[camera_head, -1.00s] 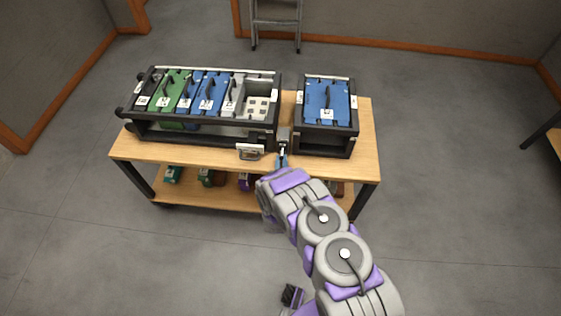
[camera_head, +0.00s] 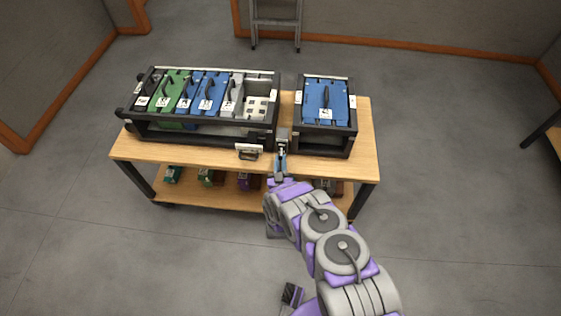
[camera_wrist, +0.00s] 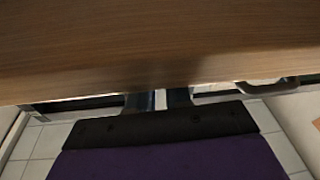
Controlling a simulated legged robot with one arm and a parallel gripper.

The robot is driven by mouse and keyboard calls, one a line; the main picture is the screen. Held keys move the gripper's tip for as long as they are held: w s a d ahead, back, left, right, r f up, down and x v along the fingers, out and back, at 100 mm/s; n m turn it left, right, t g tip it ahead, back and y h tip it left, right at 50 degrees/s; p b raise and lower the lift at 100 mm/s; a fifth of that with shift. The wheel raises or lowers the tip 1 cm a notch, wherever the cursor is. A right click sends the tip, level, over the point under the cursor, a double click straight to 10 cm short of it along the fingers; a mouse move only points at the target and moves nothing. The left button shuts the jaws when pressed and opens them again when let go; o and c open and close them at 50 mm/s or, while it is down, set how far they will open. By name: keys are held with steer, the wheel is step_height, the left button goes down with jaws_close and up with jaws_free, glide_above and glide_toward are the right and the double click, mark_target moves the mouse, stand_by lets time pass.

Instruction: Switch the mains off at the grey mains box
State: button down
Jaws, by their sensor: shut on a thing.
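The grey mains box (camera_head: 283,134) stands at the front edge of the wooden bench, between the two black racks. A small pale lever shows at its front, partly hidden by my fingers. My gripper (camera_head: 281,164) is at the bench's front edge, just in front of the box, with its blue-grey fingers around the lever. In the wrist view my gripper (camera_wrist: 158,100) shows two dark fingers close together with a narrow pale strip between them. The bench edge hides the fingertips there, and the exact lever angle is too small to tell.
The bench (camera_head: 190,153) carries a long black rack (camera_head: 205,137) of modules on the left and a smaller rack (camera_head: 325,148) with a blue module on the right. A small labelled item (camera_head: 248,152) sits close left of my gripper. Open floor surrounds the bench.

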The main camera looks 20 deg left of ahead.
steer(key=shift+a, duration=0.15)
steer(key=c, duration=1.1)
jaws_free()
steer(key=shift+o, duration=0.2)
steer(key=v, duration=0.7)
steer(key=shift+s+f, duration=0.25)
steer(key=shift+s, duration=0.1)
